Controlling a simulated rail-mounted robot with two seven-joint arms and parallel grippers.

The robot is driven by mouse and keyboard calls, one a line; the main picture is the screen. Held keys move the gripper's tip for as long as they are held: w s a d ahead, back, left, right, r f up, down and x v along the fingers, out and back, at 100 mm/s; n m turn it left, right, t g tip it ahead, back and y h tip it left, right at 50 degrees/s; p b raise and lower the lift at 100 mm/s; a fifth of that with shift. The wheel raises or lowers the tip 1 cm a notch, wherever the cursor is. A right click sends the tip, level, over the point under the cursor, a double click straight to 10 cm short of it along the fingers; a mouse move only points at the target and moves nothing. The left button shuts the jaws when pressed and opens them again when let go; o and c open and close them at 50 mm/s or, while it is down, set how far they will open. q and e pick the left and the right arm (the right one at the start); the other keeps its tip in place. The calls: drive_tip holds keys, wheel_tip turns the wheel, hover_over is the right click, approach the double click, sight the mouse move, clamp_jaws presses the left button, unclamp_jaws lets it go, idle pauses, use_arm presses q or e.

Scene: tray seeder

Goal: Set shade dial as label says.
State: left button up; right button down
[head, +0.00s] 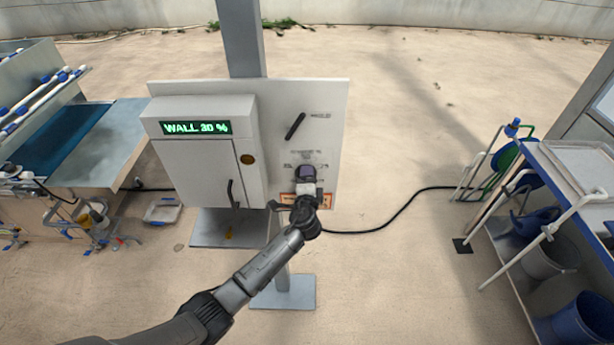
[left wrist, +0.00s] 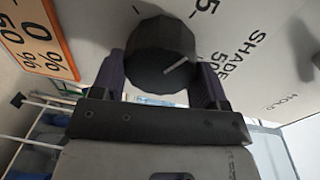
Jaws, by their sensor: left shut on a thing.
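The shade dial (head: 305,172) is a dark round knob on the right part of the white panel. In the left wrist view the dial (left wrist: 158,45) shows a short white pointer line, slanting up toward the right of that picture. My left gripper (head: 306,183) is shut on the dial, one finger on each side, as the left wrist view (left wrist: 160,78) also shows. An orange-bordered label (head: 325,200) sits below the dial, partly hidden by my gripper. My right gripper is out of view.
A black lever (head: 295,126) is above the dial. A blue-edged bench (head: 545,180) is at right. Floor between is mostly clear, crossed by a black hose (head: 390,215).

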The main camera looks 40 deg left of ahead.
use_arm(q)
drive_tip(key=shift+f+m+g+y+p, duration=0.3)
drive_tip(key=shift+m+p, duration=1.1)
drive_tip(key=shift+m, duration=1.3)
drive_tip(key=shift+r+m+g+y+p, duration=0.1)
drive_tip(key=shift+m+y+p, duration=0.3)
drive_tip(key=shift+m+p, duration=1.65)
drive_tip(key=shift+f+m+b, duration=0.1)
drive_tip(key=shift+m+b, duration=0.5)
drive_tip(key=shift+m, duration=0.25)
drive_tip(key=o, duration=0.9)
drive_tip(key=shift+s, duration=0.1)
